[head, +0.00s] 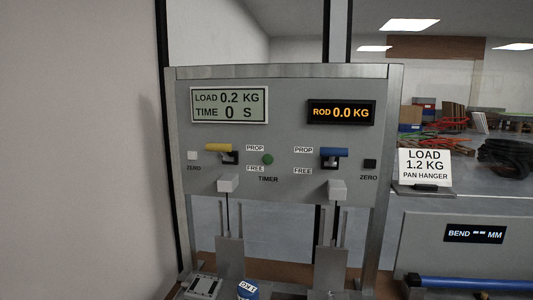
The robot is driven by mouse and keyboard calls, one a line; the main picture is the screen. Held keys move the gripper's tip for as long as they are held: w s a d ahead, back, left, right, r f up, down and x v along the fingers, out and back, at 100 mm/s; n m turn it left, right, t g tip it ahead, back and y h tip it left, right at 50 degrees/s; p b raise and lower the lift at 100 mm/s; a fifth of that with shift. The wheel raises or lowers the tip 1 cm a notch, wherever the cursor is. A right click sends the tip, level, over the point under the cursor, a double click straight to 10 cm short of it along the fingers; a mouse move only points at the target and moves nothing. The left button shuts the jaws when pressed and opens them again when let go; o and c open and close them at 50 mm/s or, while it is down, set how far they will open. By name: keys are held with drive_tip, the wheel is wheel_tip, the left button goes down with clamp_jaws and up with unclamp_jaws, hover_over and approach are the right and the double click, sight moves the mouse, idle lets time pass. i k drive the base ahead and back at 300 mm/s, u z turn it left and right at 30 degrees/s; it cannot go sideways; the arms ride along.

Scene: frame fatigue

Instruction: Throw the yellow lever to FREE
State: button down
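The yellow lever (218,147) is on the left of the grey upright panel (285,190). Its handle lies level with the upper PROP label (255,148), above the FREE label (256,168). A dark bracket or slot shows just behind and below the handle. My gripper is not seen in the head view, so its state and its distance from the lever are hidden.
A blue lever (334,152) sits to the right, level with its own PROP label. Between them is a green TIMER button (267,159). The left display (229,105) reads LOAD 0.2 KG, TIME 0 S. A blue labelled object (247,291) stands below. Space before the yellow lever looks clear.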

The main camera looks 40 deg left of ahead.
sight(222, 148)
drive_tip(key=u, duration=1.8)
